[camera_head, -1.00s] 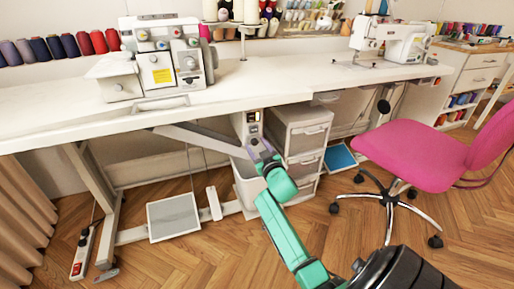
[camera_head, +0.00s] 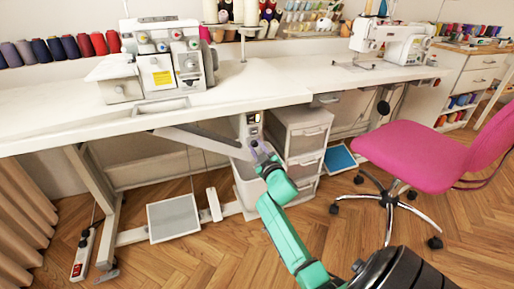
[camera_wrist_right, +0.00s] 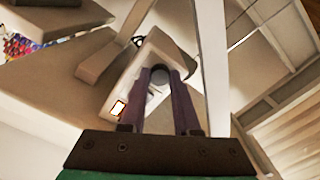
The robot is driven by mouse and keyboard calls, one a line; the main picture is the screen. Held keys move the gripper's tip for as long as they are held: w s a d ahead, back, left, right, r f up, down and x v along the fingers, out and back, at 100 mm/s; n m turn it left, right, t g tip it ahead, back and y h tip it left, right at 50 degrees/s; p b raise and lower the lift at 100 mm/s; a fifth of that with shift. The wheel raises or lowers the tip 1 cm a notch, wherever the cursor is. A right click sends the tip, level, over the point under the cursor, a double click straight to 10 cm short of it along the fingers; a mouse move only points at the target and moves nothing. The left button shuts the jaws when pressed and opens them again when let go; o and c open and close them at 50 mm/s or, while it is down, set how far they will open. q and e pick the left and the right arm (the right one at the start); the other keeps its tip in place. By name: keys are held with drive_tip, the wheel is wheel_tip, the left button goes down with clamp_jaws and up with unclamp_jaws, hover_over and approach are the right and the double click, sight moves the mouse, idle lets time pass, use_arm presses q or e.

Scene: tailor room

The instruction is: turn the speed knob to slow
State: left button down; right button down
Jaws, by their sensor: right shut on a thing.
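A white control box (camera_head: 247,124) with a small lit panel hangs under the front of the sewing table. A round grey knob (camera_wrist_right: 159,76) sits on the box's face. My right gripper (camera_wrist_right: 160,78) has its two purple fingers on either side of the knob, shut on it. In the head view the right gripper (camera_head: 259,152) reaches up to the box from below. The knob's pointer and markings cannot be made out. My left gripper is not in view.
The white table (camera_head: 240,88) lies above my gripper, with a serger (camera_head: 158,62) on it. A drawer unit (camera_head: 304,140) stands just right of the gripper. A pedal (camera_head: 173,218) rests on a low bar to the left. A pink chair (camera_head: 415,150) stands at right.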

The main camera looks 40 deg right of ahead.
drive_tip(key=shift+n, duration=2.7)
drive_tip(key=c, duration=0.6)
unclamp_jaws()
drive_tip(key=shift+c, duration=0.2)
